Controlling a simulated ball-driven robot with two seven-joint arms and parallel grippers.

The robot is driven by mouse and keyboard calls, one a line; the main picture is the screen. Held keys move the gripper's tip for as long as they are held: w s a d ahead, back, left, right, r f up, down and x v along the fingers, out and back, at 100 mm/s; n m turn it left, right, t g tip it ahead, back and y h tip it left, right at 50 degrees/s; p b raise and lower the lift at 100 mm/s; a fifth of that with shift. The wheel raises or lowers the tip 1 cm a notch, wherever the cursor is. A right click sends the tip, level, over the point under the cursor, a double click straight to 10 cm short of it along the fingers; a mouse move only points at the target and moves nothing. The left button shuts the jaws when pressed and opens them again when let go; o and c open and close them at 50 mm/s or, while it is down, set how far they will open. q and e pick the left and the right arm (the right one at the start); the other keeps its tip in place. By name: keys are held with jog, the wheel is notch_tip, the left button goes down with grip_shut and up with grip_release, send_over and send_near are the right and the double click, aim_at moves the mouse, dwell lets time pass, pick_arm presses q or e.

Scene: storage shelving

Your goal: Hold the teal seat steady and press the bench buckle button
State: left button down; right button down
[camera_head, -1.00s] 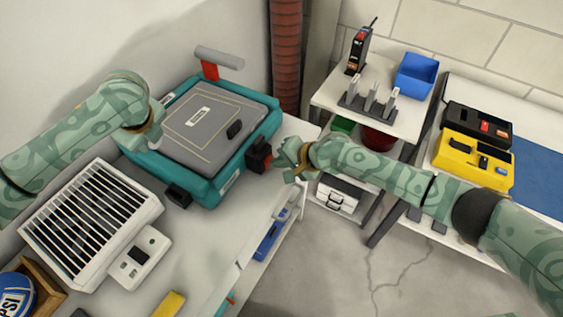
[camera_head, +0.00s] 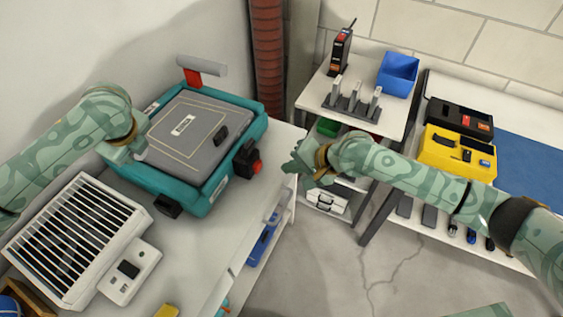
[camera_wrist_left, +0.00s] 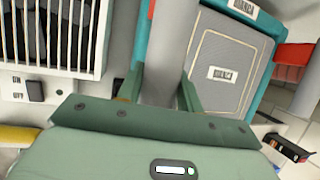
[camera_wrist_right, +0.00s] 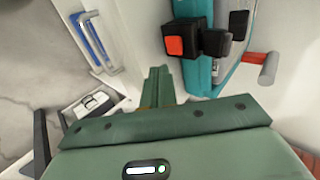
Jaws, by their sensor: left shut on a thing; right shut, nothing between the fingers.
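The teal seat (camera_head: 222,165) with a grey pad lies on the light bench. A black buckle with a red button (camera_head: 257,167) sits on its right side; the red button also shows in the right wrist view (camera_wrist_right: 174,46). My left gripper (camera_head: 122,153) is at the seat's left edge. In the left wrist view its fingers are shut on a grey round bar (camera_wrist_left: 168,45) beside the pad. My right gripper (camera_head: 287,168) is shut and empty, to the right of the buckle with a small gap. In the right wrist view its fingertips (camera_wrist_right: 160,72) are below the red button.
A white slatted unit (camera_head: 75,240) stands in front of the seat on the bench (camera_head: 195,262). A grey bar with a red mount (camera_head: 203,68) is at the seat's back. A shelf cart (camera_head: 312,97) stands beyond my right gripper. Floor is clear at the lower middle.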

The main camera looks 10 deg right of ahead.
pick_arm(q)
jog(key=shift+a, duration=0.1)
pick_arm(e)
jog(key=shift+v, duration=2.05)
pick_arm(q)
jog(key=shift+a, duration=0.1)
jog(key=c, duration=0.9)
grip_release()
jog(key=shift+o, duration=0.2)
jog(key=shift+r, duration=0.1)
pick_arm(e)
jog(key=shift+w, duration=0.1)
